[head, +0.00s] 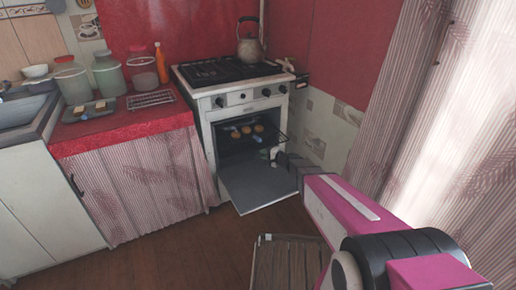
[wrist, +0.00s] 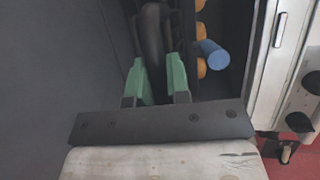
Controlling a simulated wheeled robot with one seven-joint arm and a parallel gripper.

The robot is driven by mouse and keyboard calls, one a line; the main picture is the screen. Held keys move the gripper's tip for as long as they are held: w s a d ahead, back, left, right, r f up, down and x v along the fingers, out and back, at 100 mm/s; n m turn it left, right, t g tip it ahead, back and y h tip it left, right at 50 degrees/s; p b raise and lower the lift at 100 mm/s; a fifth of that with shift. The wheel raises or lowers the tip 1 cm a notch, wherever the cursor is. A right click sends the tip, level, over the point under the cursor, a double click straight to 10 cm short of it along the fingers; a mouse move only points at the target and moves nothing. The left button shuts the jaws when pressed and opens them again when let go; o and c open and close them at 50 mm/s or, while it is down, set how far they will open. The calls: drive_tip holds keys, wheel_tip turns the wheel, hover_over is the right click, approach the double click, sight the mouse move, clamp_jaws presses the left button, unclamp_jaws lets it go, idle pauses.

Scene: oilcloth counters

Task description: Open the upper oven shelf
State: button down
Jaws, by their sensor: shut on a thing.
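The white oven (head: 243,99) stands against the red wall with its door (head: 258,188) folded down open. Inside, the upper oven shelf (head: 262,146) is a dark rack with several round golden buns (head: 247,130) on it or just above it. My gripper (head: 273,153) reaches in at the right of the opening, at the shelf's front edge. In the wrist view, the green fingertips of my gripper (wrist: 158,75) are closed around a dark piece (wrist: 152,35), which seems to be part of the shelf. How far the shelf is out is hard to tell.
A blue cylinder (wrist: 213,54) lies beside the buns in the wrist view. A kettle (head: 250,46) stands on the hob. A slatted wooden seat (head: 285,265) is on the floor before the oven, below my arm. A red-covered counter (head: 125,127) is at left.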

drive_tip(key=s+d, duration=0.2)
drive_tip(key=s, duration=0.1)
drive_tip(key=s+d, duration=0.1)
drive_tip(key=s, duration=0.1)
drive_tip(key=shift+d, duration=0.1)
drive_tip(key=c, duration=1.1)
unclamp_jaws()
drive_tip(key=v, duration=1)
drive_tip(key=shift+s+d, duration=0.2)
drive_tip(key=shift+d, duration=0.1)
